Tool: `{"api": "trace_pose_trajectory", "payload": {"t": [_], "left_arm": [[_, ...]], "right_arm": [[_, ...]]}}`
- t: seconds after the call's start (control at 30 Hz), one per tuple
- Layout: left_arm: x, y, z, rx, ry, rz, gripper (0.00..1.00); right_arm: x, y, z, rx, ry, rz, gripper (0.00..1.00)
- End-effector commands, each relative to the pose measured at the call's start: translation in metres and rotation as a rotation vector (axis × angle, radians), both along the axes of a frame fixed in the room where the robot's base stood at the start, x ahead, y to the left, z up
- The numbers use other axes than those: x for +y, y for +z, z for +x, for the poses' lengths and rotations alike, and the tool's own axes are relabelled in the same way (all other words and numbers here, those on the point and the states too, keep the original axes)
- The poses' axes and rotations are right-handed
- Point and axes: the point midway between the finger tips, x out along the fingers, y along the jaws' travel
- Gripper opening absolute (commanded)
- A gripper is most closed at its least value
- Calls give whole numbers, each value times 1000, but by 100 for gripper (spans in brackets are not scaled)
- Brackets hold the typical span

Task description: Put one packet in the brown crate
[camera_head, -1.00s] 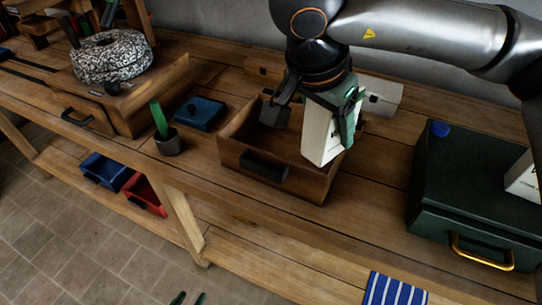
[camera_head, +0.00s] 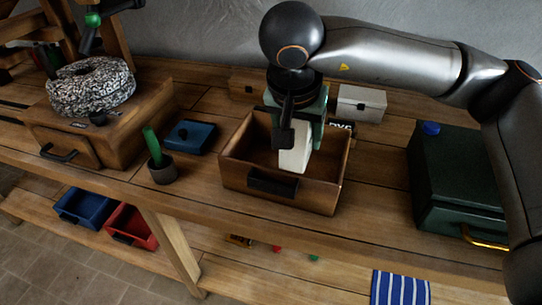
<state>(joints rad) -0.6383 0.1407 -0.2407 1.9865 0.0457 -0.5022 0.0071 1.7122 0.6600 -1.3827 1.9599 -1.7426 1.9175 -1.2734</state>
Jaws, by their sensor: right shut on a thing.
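The brown crate (camera_head: 242,185) is an open wooden box with a dark front handle, standing on the bench in the middle of the view. My right gripper (camera_head: 302,135) points down over it and is shut on a pale packet (camera_head: 295,159). The packet is roughly upright, with its lower part inside the crate's opening. Dark gripper parts cover its upper part. I cannot tell whether it touches the crate floor. My left gripper is not in view.
A blue lidded box (camera_head: 190,136) and a dark pot with a green-handled tool (camera_head: 163,172) stand left of the crate. A millstone (camera_head: 92,86) sits on a wooden drawer unit farther left. A pale box (camera_head: 361,104) is behind, and a dark green chest (camera_head: 450,190) is right.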

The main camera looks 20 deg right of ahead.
Motion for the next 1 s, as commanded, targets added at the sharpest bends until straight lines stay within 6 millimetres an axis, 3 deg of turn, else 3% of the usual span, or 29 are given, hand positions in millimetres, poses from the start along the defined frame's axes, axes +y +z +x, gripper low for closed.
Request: {"api": "trace_pose_trajectory", "payload": {"t": [0.23, 0.5, 0.77, 1.0], "left_arm": [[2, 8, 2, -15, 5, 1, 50], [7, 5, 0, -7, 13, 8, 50], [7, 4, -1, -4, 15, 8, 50], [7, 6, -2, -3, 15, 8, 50]], "right_arm": [[16, -24, 56, 0, -4, 2, 0], [26, -69, 94, 0, -2, 1, 0], [30, -85, 106, -2, -1, 1, 0], [30, -114, 107, 0, -1, 0, 0]]}}
